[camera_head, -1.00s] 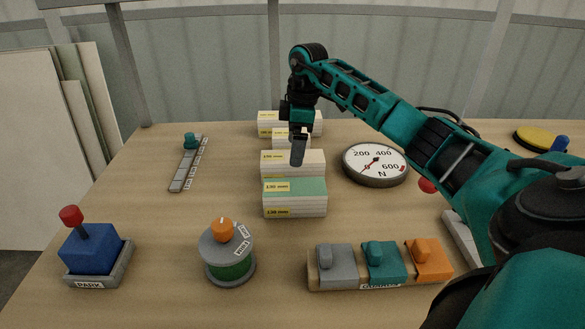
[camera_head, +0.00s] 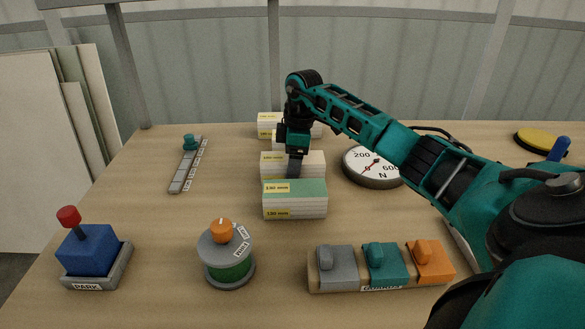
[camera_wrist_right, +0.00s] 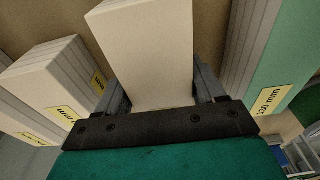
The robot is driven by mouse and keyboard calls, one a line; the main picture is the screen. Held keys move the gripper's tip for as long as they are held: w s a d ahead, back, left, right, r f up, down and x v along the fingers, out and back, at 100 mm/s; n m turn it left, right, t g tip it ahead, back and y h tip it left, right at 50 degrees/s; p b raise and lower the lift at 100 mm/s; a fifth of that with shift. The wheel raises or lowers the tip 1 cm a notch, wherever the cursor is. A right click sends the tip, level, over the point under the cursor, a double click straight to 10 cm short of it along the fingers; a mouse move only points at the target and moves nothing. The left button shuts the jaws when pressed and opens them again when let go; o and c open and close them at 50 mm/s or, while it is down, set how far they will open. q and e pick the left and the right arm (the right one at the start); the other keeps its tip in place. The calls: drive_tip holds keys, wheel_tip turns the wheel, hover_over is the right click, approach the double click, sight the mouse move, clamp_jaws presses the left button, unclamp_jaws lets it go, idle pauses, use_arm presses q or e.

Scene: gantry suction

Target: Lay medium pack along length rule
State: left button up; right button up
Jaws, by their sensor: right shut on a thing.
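Several packs stand in a row in the middle of the table. A cream pack (camera_head: 310,165), second from the front, has a yellow label too small to read surely. My right gripper (camera_head: 295,167) reaches down and is shut on it. In the right wrist view this cream pack (camera_wrist_right: 150,45) sits between the two fingers. Its underside is hidden, so I cannot tell whether it is lifted. A grey marked strip (camera_head: 185,172), seemingly the length rule, lies at left with a teal knob (camera_head: 191,141) at its far end. My left gripper is not in view.
A green-topped 130 mm pack (camera_head: 295,188) stands just in front of the held pack; others (camera_head: 270,118) stand behind. A dial (camera_head: 365,165) is at right, partly behind my arm. A green drum (camera_head: 228,262) and a blue PARK box (camera_head: 90,250) stand at front left. Table between rule and packs is clear.

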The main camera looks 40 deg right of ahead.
drive_tip(key=c, duration=0.7)
drive_tip(key=shift+r, duration=0.1)
